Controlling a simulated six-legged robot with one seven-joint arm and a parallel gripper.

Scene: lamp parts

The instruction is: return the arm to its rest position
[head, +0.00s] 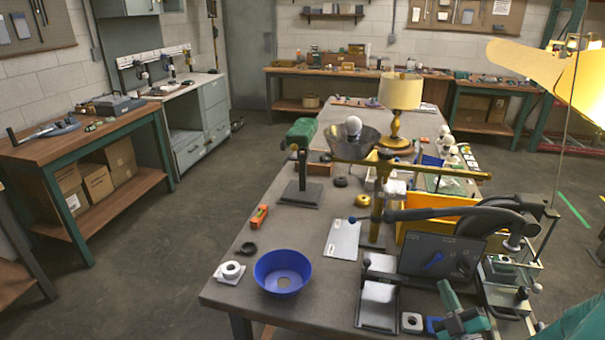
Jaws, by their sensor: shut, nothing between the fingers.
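No gripper that I can make out shows in the head view, so I cannot place it against the bench. The lamp parts stand on a long grey-topped bench (225,291). A blue bowl-shaped shade (283,272) sits near its front left corner. A lamp with a cream shade and brass base (400,91) stands toward the far end. A large yellow shape (535,65), cut off by the right edge, is too unclear to name.
A dark curved arm (455,215) and a dark upright panel (425,255) crowd the bench's right side. A green-headed stand (300,190) is at its left edge. A wooden side bench (100,135) stands left. The floor (150,250) between is clear.

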